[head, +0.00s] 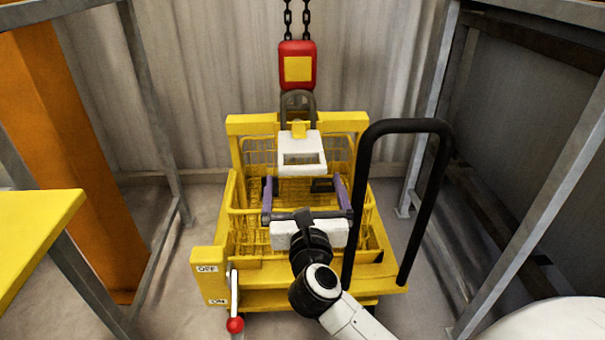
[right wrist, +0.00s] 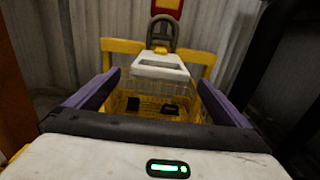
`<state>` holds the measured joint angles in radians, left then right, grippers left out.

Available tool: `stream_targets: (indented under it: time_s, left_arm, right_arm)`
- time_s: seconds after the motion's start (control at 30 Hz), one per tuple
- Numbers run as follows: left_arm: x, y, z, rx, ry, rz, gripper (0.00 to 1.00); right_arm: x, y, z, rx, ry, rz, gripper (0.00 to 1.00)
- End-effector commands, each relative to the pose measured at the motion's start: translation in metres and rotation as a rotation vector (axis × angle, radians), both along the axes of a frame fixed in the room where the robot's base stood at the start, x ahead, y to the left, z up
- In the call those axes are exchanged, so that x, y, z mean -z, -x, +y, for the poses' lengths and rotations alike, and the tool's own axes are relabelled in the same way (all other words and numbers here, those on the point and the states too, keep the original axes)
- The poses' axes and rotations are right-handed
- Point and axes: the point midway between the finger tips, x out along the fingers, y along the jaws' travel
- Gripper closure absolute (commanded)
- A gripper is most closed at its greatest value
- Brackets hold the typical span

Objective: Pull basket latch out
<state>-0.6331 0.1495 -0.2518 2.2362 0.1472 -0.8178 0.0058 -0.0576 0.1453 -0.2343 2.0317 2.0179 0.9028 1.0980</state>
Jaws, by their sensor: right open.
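A yellow wire basket (head: 367,222) sits in a yellow wheeled frame (head: 245,124) in the middle of the head view. At its far side is a white slotted handle piece (head: 302,145), which looks like the basket latch; it also shows in the right wrist view (right wrist: 160,68). A grey hook (head: 297,105) hangs just behind and above it. My right gripper (head: 304,181) is open and empty over the basket. Its purple fingers (right wrist: 158,84) point toward the white piece and lie apart from it, one to each side. My left gripper is not in view.
A red hoist block (head: 297,68) hangs on chains. A black push handle (head: 437,190) rises right of my right arm. A red-knobbed lever (head: 235,324) stands by OFF/ON labels at front left. A yellow table (head: 35,225) and metal posts flank the frame. Dark items lie in the basket.

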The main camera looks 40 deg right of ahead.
Motion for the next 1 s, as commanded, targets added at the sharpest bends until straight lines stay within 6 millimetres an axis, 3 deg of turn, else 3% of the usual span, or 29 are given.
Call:
stream_targets:
  time_s: [0.1,0.3,0.7,1.0]
  left_arm:
    - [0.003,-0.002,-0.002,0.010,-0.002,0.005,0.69]
    - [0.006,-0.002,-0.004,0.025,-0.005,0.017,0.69]
    - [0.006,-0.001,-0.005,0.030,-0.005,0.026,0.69]
    - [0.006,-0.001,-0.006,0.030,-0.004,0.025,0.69]
  right_arm:
    - [0.000,-0.020,-0.013,0.001,0.005,-0.002,0.00]
    - [0.000,-0.042,-0.026,0.000,0.005,0.000,0.00]
    - [0.000,-0.049,-0.030,0.000,0.003,0.001,0.00]
    - [0.000,-0.048,-0.030,0.000,0.004,0.001,0.51]
